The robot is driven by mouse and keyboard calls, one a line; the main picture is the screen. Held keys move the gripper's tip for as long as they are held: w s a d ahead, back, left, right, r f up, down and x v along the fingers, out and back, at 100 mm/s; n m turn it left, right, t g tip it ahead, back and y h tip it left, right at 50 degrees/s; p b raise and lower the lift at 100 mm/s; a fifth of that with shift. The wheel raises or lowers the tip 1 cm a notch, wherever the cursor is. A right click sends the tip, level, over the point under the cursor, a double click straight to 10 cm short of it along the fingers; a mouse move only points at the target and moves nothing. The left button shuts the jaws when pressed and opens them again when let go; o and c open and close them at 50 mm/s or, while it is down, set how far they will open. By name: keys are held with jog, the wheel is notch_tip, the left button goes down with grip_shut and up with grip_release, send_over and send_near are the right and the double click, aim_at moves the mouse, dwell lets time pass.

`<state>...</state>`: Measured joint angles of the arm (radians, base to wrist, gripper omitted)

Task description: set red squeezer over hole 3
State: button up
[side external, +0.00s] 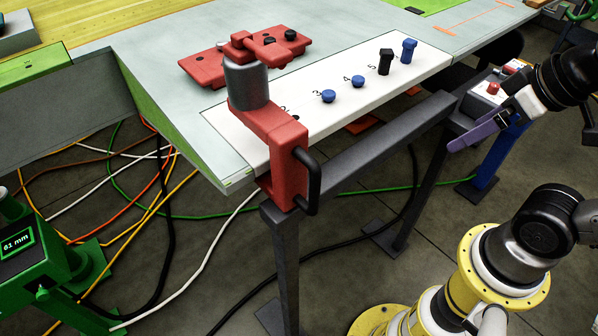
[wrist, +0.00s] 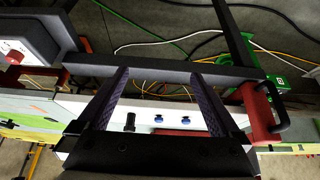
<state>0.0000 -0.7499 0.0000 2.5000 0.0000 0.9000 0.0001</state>
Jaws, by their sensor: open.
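The red squeezer (side external: 284,140) is a C-shaped red body with a grey cylinder on top and a black handle on its outer side. It straddles the near-left end of the white strip (side external: 432,62), beside the mark 2. In the wrist view the squeezer (wrist: 256,112) is at the right. A low blue pin (side external: 328,96) sits by the mark 3, so the hole itself is hidden. My gripper (side external: 458,143) is open and empty, off the strip's right side, well away from the squeezer. Its two purple fingers (wrist: 158,75) are spread in the wrist view.
Another low blue pin (side external: 358,81), a black pin (side external: 385,62) and a taller blue pin (side external: 408,50) stand farther along the strip. A red plate assembly (side external: 205,66) lies behind it. A dark frame rail (side external: 370,145) runs along the front. A red-button box (side external: 490,92) stands right.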

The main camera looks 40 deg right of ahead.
jog(key=shift+s, duration=0.1)
jog(key=c, duration=0.4)
jog(key=shift+m, duration=0.3)
jog(key=w+r, duration=0.1)
jog(key=r, duration=0.2)
jog(key=w+a+r, duration=0.1)
jog(key=shift+w+r, duration=0.35)
jog(key=shift+r, duration=0.05)
jog(key=c, duration=0.4)
notch_tip(320, 180, up, 5)
jog(key=n+g+y, duration=0.2)
jog(key=n+y, duration=0.1)
jog(key=n, duration=0.4)
send_over(316, 184)
jog(key=s+d, duration=0.3)
jog(key=s, duration=0.1)
jog(key=x, duration=1.3)
jog(key=shift+w+d, duration=0.3)
jog(key=shift+d, duration=0.1)
grip_shut()
